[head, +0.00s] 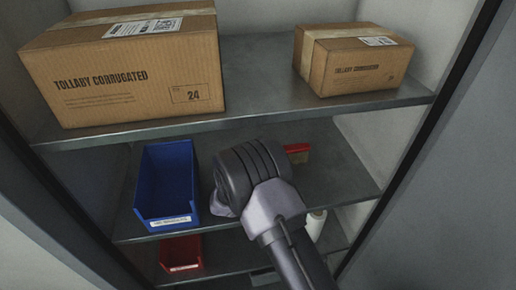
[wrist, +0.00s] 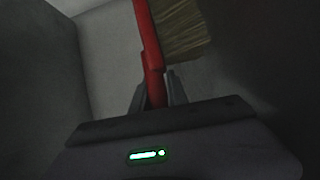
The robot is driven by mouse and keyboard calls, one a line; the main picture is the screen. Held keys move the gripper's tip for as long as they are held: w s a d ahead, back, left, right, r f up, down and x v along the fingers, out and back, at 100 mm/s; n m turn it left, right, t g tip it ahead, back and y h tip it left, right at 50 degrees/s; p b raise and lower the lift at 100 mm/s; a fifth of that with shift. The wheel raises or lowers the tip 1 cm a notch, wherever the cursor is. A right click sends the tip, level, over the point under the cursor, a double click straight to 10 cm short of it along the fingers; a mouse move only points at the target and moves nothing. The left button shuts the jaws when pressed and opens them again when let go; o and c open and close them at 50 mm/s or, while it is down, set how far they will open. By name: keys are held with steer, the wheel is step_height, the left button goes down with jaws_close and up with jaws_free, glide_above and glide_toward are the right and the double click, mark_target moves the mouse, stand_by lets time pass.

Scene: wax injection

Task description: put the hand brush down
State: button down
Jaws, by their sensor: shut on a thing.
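The hand brush (wrist: 150,50) has a red handle and back with tan bristles. In the wrist view my gripper (wrist: 155,88) is shut on its red handle, with a grey finger on each side. The bristles face right in that view. My gripper is hidden behind my arm there. I cannot tell whether the brush touches the shelf.
A blue bin (head: 168,185) stands on the middle shelf, left of my arm. Two cardboard boxes, a large one (head: 125,75) and a smaller one (head: 352,62), sit on the shelf above. A red bin (head: 180,254) and a white bottle (head: 316,224) are lower down. The middle shelf's right part looks clear.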

steer(key=shift+s+f+b, duration=0.1)
steer(key=shift+f+b, duration=0.2)
steer(key=shift+b, duration=0.25)
